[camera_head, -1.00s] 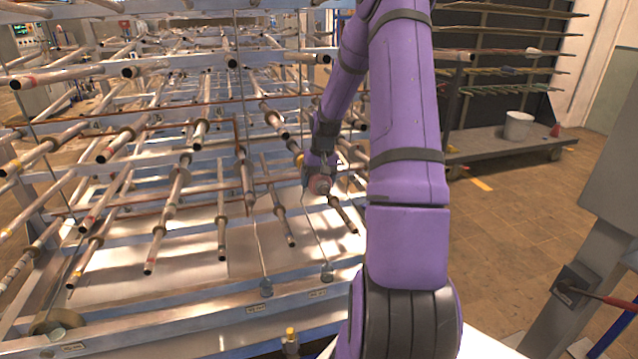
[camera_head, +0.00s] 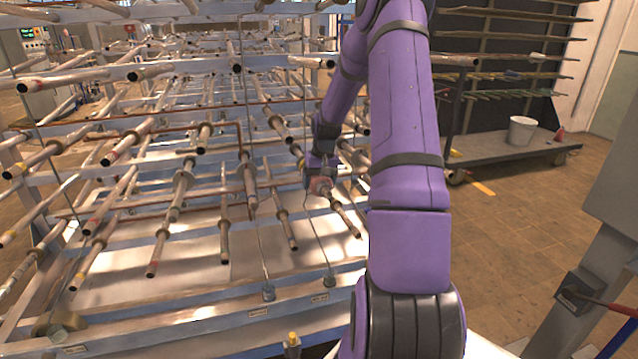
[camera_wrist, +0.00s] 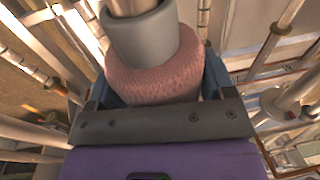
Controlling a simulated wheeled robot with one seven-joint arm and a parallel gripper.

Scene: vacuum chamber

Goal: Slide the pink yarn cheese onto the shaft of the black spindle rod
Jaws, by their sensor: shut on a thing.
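The pink yarn cheese (camera_wrist: 160,83) fills the upper middle of the wrist view, between the two fingers of my gripper (camera_wrist: 155,88), which is shut on it. A grey cylinder (camera_wrist: 140,40) stands out of its far face, with a paler rod (camera_wrist: 132,6) at the top edge. I cannot tell whether the cheese is around that rod or only in line with it. In the head view the cheese (camera_head: 321,188) is small and partly hidden by my gripper (camera_head: 320,178). A rod (camera_head: 345,216) runs from beside it to the lower right. I cannot single out the black spindle rod for certain.
A blue-grey rack frame (camera_head: 180,335) with many jutting metal rods fills the left and middle, close around my gripper. A dark shelf cart (camera_head: 500,145) with a white bucket (camera_head: 521,130) stands at the back right. The brown floor (camera_head: 520,220) on the right is open.

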